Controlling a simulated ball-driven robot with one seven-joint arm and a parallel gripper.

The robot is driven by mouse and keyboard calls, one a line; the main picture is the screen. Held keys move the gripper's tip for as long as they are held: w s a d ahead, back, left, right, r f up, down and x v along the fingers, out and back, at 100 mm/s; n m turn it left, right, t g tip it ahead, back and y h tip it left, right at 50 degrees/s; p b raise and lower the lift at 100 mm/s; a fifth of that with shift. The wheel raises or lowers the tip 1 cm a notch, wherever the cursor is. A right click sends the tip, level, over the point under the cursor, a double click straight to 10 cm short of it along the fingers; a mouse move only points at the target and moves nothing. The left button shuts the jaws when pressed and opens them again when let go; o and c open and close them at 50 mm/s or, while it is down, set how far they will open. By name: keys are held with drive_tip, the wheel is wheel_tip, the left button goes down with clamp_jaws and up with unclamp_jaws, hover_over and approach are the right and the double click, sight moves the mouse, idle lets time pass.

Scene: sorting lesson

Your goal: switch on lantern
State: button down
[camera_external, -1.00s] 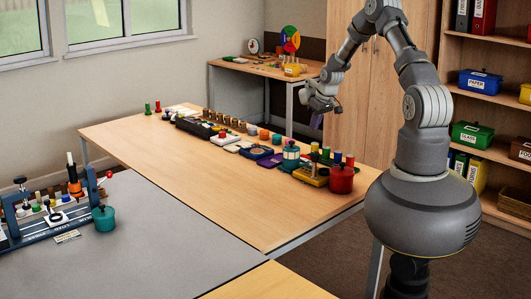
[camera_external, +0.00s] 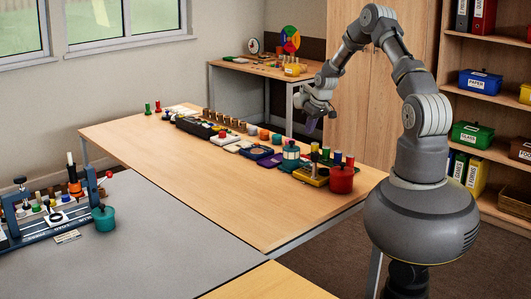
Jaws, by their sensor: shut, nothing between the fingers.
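A small lantern (camera_external: 291,151) with a teal cap and base and a pale body stands upright in the row of objects on the long wooden table (camera_external: 190,165). Whether it is lit is too small to tell. My gripper (camera_external: 310,127) hangs above and a little right of the lantern in the picture, apart from it, with the fingers pointing down. The fingers are shut and empty. The lantern's switch cannot be made out.
A red pot (camera_external: 341,180) and a yellow-based block with pegs (camera_external: 311,174) stand close to the lantern's right. A dark blue tray (camera_external: 256,152) and a purple pad (camera_external: 271,161) lie to its left. The table's front half is clear.

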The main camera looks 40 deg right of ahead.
sight(303, 159)
drive_tip(key=b+x, duration=0.1)
drive_tip(key=x, duration=0.2)
drive_tip(key=b+x, duration=0.1)
drive_tip(key=x, duration=0.2)
drive_tip(key=b+x, duration=0.1)
drive_tip(key=x, duration=0.3)
drive_tip(key=shift+s+f, duration=0.15)
drive_tip(key=shift+s, duration=0.15)
drive_tip(key=shift+w+f+b, duration=0.1)
drive_tip(key=shift+f+b, duration=0.35)
drive_tip(key=shift+f, duration=0.05)
drive_tip(key=shift+f, duration=0.25)
